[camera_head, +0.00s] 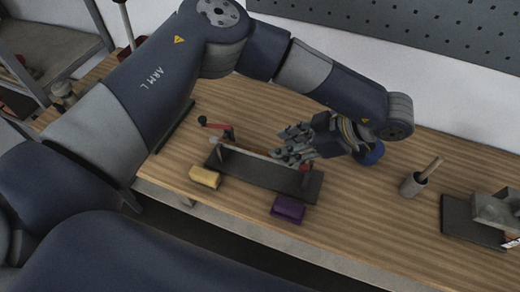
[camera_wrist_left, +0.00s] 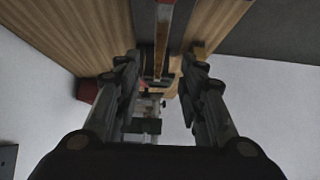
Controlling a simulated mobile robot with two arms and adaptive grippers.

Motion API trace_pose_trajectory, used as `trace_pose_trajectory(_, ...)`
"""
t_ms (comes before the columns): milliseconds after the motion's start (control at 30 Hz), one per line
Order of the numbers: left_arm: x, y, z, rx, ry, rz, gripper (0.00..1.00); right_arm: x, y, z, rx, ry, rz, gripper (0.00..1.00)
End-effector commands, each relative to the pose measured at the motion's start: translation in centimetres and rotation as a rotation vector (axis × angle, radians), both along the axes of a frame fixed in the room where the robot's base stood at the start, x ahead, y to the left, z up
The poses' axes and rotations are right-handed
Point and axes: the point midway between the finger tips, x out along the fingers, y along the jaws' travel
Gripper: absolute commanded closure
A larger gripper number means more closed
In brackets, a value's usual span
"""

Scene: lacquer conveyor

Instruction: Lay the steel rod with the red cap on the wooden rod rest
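A dark flat base (camera_head: 262,176) with red uprights stands on the bench. A thin pale bar (camera_head: 250,152) runs along above it, with a red crank-like piece (camera_head: 217,126) at its left end. I cannot tell surely whether these are the steel rod with the red cap or the wooden rest. My left gripper (camera_head: 291,146) is over the right part of the base. In the left wrist view my left gripper (camera_wrist_left: 160,68) has its fingers apart, with a slim bar (camera_wrist_left: 163,40) showing between them and a gap on each side. My right gripper is not in view.
A yellow block (camera_head: 205,177) and a purple block (camera_head: 288,209) lie in front of the base. A grey cup (camera_head: 411,186) with a wooden stick stands to the right. Metal blocks stand on a dark plate (camera_head: 464,228) at far right. A pegboard (camera_head: 430,25) is behind.

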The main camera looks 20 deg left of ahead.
Motion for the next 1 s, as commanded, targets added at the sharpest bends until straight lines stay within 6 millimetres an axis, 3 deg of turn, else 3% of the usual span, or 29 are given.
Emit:
trace_pose_trajectory(433, 0.1, 3.9, -3.1, -0.002, 0.004, 0.001, 0.63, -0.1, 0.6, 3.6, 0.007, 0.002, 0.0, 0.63)
trace_pose_trajectory(600, 0.1, 5.0, -4.7, -0.003, 0.002, 0.001, 0.63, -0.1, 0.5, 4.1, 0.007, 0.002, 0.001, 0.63)
trace_pose_trajectory(833, 0.1, 5.2, -5.0, -0.004, 0.002, 0.0, 0.63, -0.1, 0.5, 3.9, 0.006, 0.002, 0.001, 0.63)
trace_pose_trajectory(867, 0.2, 5.2, -5.0, -0.004, 0.002, 0.0, 0.66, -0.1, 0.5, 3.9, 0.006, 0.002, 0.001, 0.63)
trace_pose_trajectory(1000, 0.2, 5.1, -5.0, -0.004, 0.002, 0.0, 0.97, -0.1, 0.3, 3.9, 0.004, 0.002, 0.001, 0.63)
